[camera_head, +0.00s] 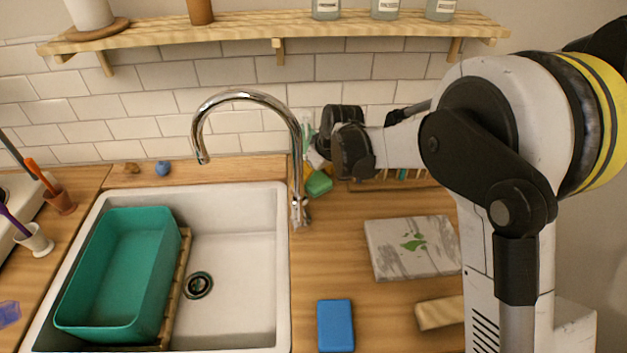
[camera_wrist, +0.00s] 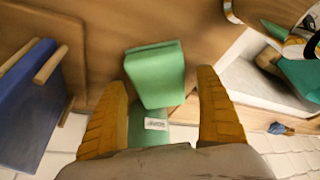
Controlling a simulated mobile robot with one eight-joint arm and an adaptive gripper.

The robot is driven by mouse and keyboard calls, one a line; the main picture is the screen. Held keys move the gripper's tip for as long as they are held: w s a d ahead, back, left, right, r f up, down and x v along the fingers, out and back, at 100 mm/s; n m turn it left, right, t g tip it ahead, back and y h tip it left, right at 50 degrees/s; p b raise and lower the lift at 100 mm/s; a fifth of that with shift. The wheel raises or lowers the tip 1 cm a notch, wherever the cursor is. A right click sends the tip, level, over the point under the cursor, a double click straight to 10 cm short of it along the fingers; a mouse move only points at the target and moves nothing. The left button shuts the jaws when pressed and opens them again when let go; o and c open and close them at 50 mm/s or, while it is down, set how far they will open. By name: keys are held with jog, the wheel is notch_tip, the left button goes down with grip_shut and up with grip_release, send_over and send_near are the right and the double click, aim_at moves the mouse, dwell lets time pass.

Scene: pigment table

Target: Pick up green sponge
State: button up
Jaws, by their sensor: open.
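In the wrist view the green sponge (camera_wrist: 156,72) is a block between the tips of my two yellow-orange fingers. My gripper (camera_wrist: 162,82) is open, with a visible gap on each side of the sponge. A second green piece with a white label (camera_wrist: 155,124) shows nearer the palm; I cannot tell whether it joins the sponge. In the head view my arm's end hides part of this area.
The chrome tap (camera_head: 298,140) stands close left of the sponge. The white sink (camera_head: 240,225) holds a teal basin (camera_head: 120,265). A stained grey slab (camera_head: 410,247) and a blue block (camera_head: 335,325) lie on the counter. In the wrist view a dark blue object (camera_wrist: 38,105) stands at left.

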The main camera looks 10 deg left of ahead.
aim_at(315, 176)
jog(key=shift+f, duration=0.15)
jog(key=c, duration=0.9)
jog(key=shift+r+p, duration=0.4)
jog(key=shift+r, duration=0.2)
jog(key=r+p, duration=0.1)
jog(key=r, duration=0.1)
jog(key=r+p, duration=0.1)
jog(key=r, duration=0.1)
jog(key=shift+s+d+r, duration=0.1)
jog(key=shift+d, duration=0.1)
jog(key=s+d+r+p, duration=0.1)
jog(key=d+r, duration=0.1)
jog(key=d, duration=0.1)
jog(key=s+d+r+p, duration=0.1)
jog(key=s+d+r, duration=0.1)
jog(key=d, duration=0.1)
jog(key=s+d+r+p, duration=0.1)
jog(key=s+d+r, duration=0.1)
jog(key=d, duration=0.1)
jog(key=shift+s+d, duration=0.25)
jog(key=shift+d, duration=0.15)
